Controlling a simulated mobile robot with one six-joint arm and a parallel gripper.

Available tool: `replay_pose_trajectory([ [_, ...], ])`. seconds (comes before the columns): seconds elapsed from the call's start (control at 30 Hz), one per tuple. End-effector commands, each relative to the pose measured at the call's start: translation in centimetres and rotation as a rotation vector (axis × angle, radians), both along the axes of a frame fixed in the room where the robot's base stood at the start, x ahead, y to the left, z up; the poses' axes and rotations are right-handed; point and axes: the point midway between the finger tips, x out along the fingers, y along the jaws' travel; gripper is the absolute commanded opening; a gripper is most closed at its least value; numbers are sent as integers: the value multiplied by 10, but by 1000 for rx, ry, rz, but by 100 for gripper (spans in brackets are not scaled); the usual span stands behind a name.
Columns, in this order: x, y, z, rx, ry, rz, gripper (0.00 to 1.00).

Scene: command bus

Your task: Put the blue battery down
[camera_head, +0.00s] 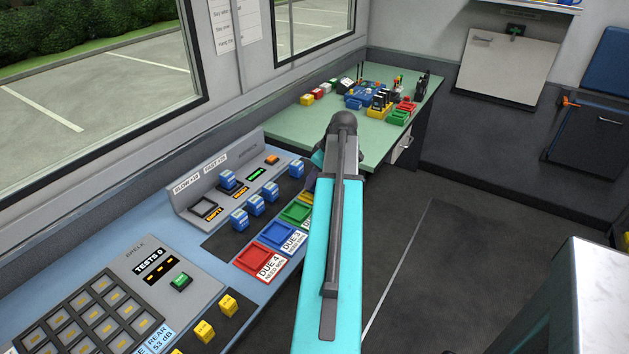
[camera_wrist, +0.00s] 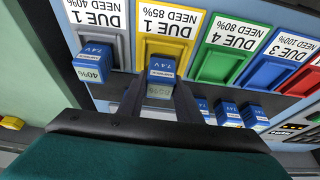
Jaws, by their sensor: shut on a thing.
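My gripper (camera_wrist: 160,88) is shut on a blue battery (camera_wrist: 161,68) in the wrist view, with one dark finger on each side. The battery has a blue top and a grey face whose figure is hard to read. It is over the near part of the yellow tray (camera_wrist: 163,42), labelled DUE 1, NEED 85%. I cannot tell whether it touches the tray floor. Another blue battery, marked 40% (camera_wrist: 90,66), stands in the grey-blue tray (camera_wrist: 101,44) to the left. In the head view my arm hides the gripper and held battery.
A green tray (camera_wrist: 224,60) and a blue tray (camera_wrist: 266,74) lie to the right. Several blue batteries (camera_head: 255,205) stand in a row beside the trays. A charger (camera_head: 203,207) is behind them. A green table (camera_head: 390,158) with clutter stands beyond.

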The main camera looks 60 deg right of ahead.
Motion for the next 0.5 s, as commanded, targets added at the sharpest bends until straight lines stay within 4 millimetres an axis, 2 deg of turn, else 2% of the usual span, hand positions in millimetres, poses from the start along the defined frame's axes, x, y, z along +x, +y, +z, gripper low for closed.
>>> replay_pose_trajectory([
  [0.2,0,0,-11,1,0,0,5],
  [0.5,0,0,-12,0,0,1,5],
])
